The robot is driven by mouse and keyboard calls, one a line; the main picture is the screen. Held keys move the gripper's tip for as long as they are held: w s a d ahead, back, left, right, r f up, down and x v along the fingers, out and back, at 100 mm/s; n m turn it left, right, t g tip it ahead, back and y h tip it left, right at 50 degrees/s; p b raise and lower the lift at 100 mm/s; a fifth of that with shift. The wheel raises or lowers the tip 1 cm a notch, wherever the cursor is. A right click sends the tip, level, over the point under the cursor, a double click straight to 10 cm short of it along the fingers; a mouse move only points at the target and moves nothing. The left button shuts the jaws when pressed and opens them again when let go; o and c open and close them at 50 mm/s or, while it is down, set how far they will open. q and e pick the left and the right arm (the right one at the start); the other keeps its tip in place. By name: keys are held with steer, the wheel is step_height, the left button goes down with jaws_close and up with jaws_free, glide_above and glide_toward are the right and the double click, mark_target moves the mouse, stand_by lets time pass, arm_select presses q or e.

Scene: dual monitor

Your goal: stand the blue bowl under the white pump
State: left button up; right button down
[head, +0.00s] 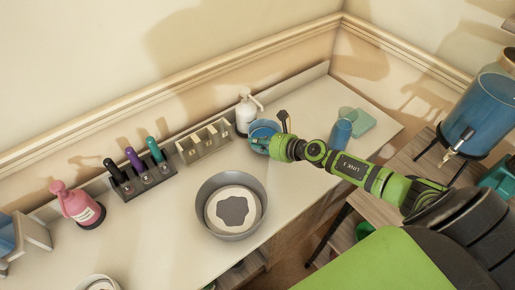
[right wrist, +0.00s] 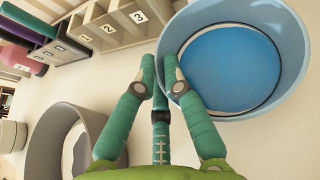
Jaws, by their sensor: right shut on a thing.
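The blue bowl (head: 264,127) is on the counter's far side, close beside the white pump (head: 244,113), slightly to its right and nearer to me. The pump stands upright with its spout pointing right, towards the bowl's side. My right gripper (head: 262,144) is at the bowl's near rim. Whether the bowl touches the counter I cannot tell. The pump does not show in the wrist view. My left gripper is out of view.
A numbered divider box (head: 203,143) stands left of the pump. A large grey bowl (head: 243,235) sits nearer to me. A marker rack (head: 142,181) and a pink bottle (head: 77,204) are further left.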

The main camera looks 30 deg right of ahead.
steer(key=shift+w+f, duration=0.1)
steer(key=shift+f, duration=0.7)
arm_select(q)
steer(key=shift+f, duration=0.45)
arm_select(e)
steer(key=c, duration=1.7)
jaws_free()
steer(key=shift+f, duration=0.1)
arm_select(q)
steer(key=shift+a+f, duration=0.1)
arm_select(e)
steer(key=o, duration=0.4)
steer(key=shift+c, duration=0.2)
